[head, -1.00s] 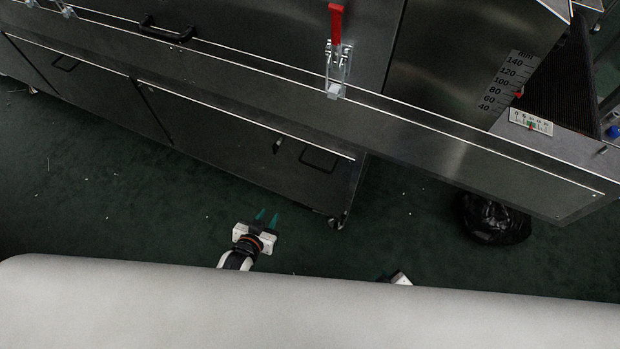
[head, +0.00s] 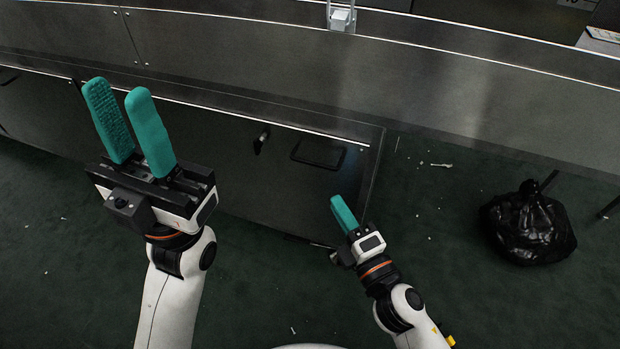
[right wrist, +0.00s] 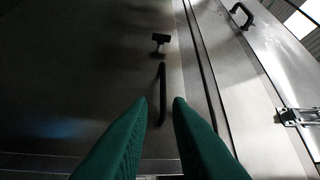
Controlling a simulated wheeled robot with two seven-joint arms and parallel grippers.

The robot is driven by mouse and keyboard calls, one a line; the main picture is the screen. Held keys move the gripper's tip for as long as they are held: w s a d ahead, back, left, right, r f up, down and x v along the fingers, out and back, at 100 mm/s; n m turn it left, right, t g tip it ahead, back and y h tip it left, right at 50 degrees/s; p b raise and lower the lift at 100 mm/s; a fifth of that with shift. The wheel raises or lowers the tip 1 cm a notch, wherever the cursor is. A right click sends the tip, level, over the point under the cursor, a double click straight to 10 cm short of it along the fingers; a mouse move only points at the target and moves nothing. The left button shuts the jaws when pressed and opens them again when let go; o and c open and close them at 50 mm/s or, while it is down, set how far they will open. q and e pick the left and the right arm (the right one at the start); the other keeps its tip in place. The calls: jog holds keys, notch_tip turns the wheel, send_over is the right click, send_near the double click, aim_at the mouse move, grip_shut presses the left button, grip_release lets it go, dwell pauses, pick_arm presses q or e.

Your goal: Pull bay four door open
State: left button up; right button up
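A dark lower cabinet door (head: 235,165) is in the head view and looks closed; no bay number is readable on it. It has a black handle (head: 318,152) near its right edge and a small latch knob (head: 261,138) left of that. The right wrist view shows a bar handle (right wrist: 162,95) and a T-shaped knob (right wrist: 160,40). My right gripper (head: 336,200) is open and empty below the handle; in the wrist view the handle lies ahead between its fingertips. My left gripper (head: 112,88) is open and empty, raised at the left before the cabinet.
A long metal ledge (head: 440,90) runs above the doors, with a metal clamp (head: 341,18) over it. A black bag (head: 528,225) lies on the dark green floor at the right. Small pale scraps are scattered about. The floor before the cabinet is mostly clear.

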aim_at(313, 162)
jog(key=x, duration=1.2)
jog(key=shift+a+r+b, duration=0.1)
jog(key=shift+r+b, duration=0.1)
jog(key=shift+b, duration=0.2)
jog(key=shift+c, duration=0.2)
grip_shut()
